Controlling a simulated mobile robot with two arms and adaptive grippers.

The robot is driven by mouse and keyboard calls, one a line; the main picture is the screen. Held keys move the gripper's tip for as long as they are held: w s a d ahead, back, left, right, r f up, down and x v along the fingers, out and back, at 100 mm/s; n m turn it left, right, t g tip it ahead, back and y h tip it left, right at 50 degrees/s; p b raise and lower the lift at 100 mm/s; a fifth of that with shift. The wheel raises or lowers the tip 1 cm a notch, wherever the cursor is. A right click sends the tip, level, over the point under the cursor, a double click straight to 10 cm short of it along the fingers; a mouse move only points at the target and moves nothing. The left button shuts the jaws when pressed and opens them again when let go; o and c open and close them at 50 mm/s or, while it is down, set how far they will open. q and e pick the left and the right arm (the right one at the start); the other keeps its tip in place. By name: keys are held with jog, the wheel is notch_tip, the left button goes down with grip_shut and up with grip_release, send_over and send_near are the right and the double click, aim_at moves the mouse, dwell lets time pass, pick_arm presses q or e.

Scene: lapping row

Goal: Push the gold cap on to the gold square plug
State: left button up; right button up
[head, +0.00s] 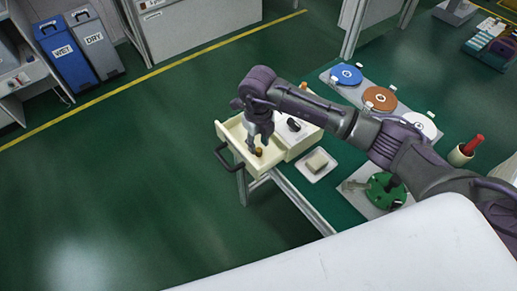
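My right gripper (258,143) points down over an open cream drawer (233,128) with a dark handle. A small gold piece (259,152) shows right at its fingertips, inside the drawer. It is too small to tell whether this is the gold cap, the gold square plug or both together. I cannot tell whether the fingers grip it or only stand beside it. My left gripper is not in view.
The drawer's cream cabinet (302,143) holds a dark item (293,124) on top. Nearby on the green bench are a small tray with a block (317,160), a green round fixture (385,190), blue (346,74), brown and white discs, and a cup (460,154). Open floor lies left.

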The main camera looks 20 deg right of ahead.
aim_at(259, 149)
jog(key=shift+f, duration=1.55)
jog(key=c, duration=0.5)
jog(key=shift+r, duration=0.1)
